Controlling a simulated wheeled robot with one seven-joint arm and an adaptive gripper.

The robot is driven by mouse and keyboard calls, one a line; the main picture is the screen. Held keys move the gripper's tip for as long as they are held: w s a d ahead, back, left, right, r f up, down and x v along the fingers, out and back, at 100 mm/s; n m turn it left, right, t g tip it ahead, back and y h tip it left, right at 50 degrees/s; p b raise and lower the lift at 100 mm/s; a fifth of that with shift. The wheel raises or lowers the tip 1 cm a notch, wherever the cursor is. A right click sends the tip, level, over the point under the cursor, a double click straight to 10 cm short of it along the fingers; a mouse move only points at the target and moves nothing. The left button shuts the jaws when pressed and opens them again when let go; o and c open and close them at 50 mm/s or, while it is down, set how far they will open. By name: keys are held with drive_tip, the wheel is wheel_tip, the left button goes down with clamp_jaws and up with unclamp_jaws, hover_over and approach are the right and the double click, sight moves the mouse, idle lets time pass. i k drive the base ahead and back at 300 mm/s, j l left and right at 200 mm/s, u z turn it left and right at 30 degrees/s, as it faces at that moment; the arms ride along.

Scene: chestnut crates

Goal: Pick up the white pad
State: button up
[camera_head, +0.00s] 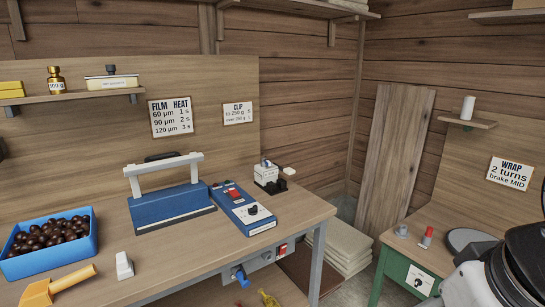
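No thing in view is clearly marked as the white pad. A small white block (124,266) stands on the front of the wooden workbench, between the yellow-handled scoop (58,284) and the blue sealer. A low whitish box (108,83) with a label and a dark knob sits on the wall shelf at upper left. I cannot tell whether either is the pad. Part of my arm, white and black, shows at the lower right, far from both. My gripper's fingers are not visible.
A blue crate of chestnuts (49,261) stands at the bench's left. The blue sealer (172,204), a blue control box (243,208) and a small device (268,177) stand further right. A green cabinet (409,275) is at right. Folded sacks (345,257) lie between. The bench's front middle is clear.

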sight(124, 265)
drive_tip(key=j+u, duration=0.1)
drive_tip(key=u, duration=0.3)
drive_tip(key=j+u, duration=0.1)
drive_tip(key=u, duration=0.25)
drive_tip(key=i+j+u, duration=0.1)
drive_tip(key=u, duration=0.3)
